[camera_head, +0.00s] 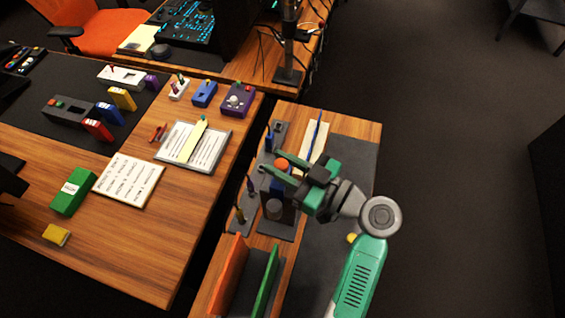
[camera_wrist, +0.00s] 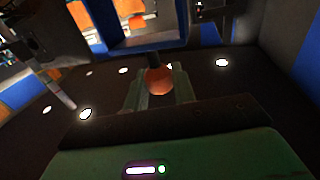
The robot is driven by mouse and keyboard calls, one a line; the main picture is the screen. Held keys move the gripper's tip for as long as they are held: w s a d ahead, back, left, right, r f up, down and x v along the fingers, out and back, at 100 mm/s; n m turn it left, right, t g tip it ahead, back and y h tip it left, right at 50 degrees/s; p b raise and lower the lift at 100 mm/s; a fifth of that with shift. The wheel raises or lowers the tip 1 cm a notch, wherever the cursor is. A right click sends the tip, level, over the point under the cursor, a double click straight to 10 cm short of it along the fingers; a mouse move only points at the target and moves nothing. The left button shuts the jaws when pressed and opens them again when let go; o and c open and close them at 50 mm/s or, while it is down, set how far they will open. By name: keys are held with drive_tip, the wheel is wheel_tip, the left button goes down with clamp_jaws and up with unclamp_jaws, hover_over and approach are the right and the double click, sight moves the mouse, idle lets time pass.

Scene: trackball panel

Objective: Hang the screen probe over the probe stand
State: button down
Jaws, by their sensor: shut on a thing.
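My gripper (camera_head: 270,161) is over the small side table, its two green fingers pointing left. Between the fingers is an orange ball (camera_head: 281,163), which I take to be part of the screen probe; it also shows in the wrist view (camera_wrist: 159,81) with a short dark stem. The gripper is shut on it. The rest of the probe is hidden by the fingers or too small to tell. Below the fingers stands a dark block with a grey cylinder (camera_head: 274,209). Dark holders with upright pens or probes stand at its left (camera_head: 240,214) and behind (camera_head: 280,128). I cannot tell which is the probe stand.
An orange panel (camera_head: 229,271) and a green panel (camera_head: 265,285) stand upright at the table's front. A white strip with a blue pen (camera_head: 316,140) lies behind the gripper. The left desk holds a clipboard (camera_head: 193,147), a card and coloured blocks. The dark mat at right looks mostly clear.

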drive_tip(key=shift+f+b, duration=1.55)
drive_tip(key=shift+f, duration=0.35)
drive_tip(key=c, duration=1.1)
unclamp_jaws()
drive_tip(key=shift+o, duration=0.2)
drive_tip(key=v, duration=0.7)
drive_tip(key=shift+s+d+p, duration=0.25)
drive_tip(key=shift+d+p, duration=0.1)
drive_tip(key=shift+p, duration=0.1)
